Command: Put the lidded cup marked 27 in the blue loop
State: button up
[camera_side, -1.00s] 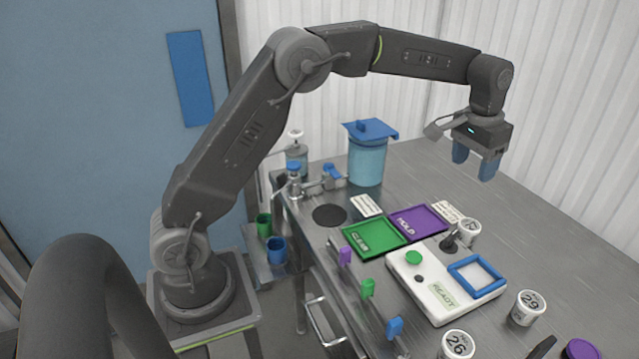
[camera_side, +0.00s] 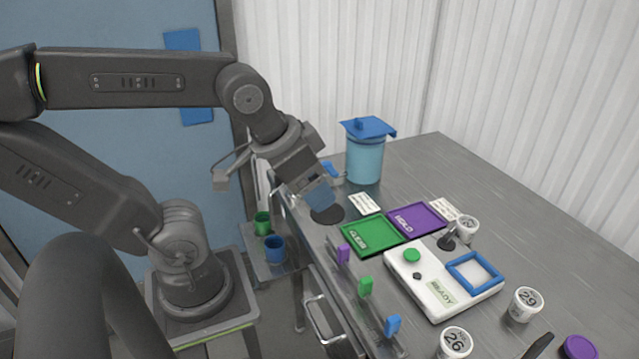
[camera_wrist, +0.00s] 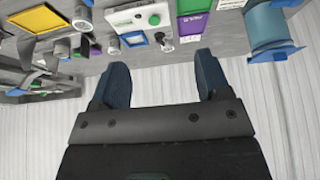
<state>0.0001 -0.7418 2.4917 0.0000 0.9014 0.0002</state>
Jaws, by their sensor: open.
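No cup reads 27 clearly. A white lidded cup (camera_side: 467,228) behind the white device has no number I can make out; the other cups read 29 (camera_side: 527,303) and 26 (camera_side: 456,343). A blue square frame (camera_side: 459,279) lies on the white device, and a small blue piece (camera_side: 393,325) stands on the table's front edge. I cannot tell which of these is the blue loop. My gripper (camera_side: 322,203) points down over the dark disc at the table's left end, well away from the cups. In the wrist view its fingers (camera_wrist: 160,82) are spread with nothing between them.
Green (camera_side: 362,249) and purple (camera_side: 400,231) trays lie between my gripper and the white device (camera_side: 420,290). A blue-lidded canister (camera_side: 366,155) stands behind them. Purple (camera_side: 343,254) and green (camera_side: 366,287) pieces line the front edge. The table's back right is clear.

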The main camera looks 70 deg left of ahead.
jog(key=shift+o, duration=1)
jog(key=shift+s+f, duration=0.1)
